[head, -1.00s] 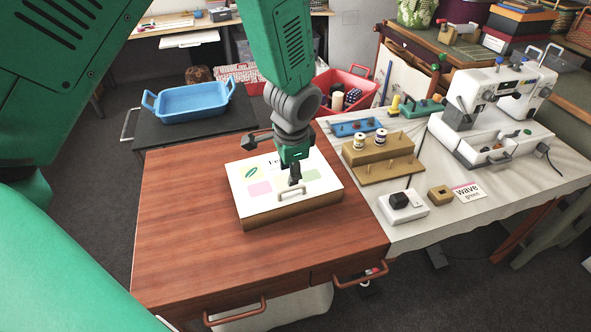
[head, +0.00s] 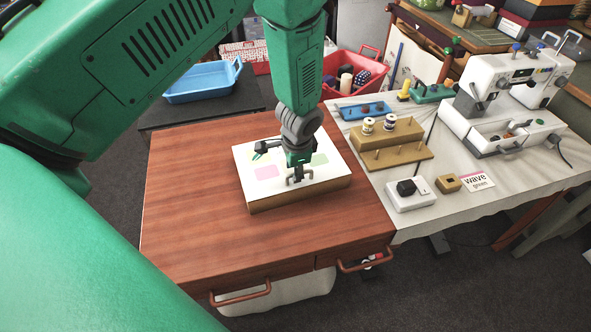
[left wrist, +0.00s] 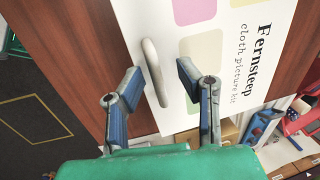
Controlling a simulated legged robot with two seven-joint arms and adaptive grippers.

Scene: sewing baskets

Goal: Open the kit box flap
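The kit box (head: 335,184) lies closed and flat on the reddish wooden desk. Its white flap (head: 246,187) has coloured patches and a pale handle near the front edge. In the left wrist view the flap (left wrist: 185,115) reads "Fernsteep cloth picture kit". My left gripper (head: 297,176) is low over the flap and hides most of the handle in the head view. In the left wrist view the left gripper (left wrist: 160,80) is open, with one finger on each side of the handle (left wrist: 153,70) and gaps showing between. My right gripper is in neither view.
The desk (head: 190,200) is clear around the box. A blue tray (head: 200,82) is behind left. On the cloth-covered table at right are a wooden spool stand (head: 388,140), a white switch box (head: 410,195) and a sewing machine (head: 500,115).

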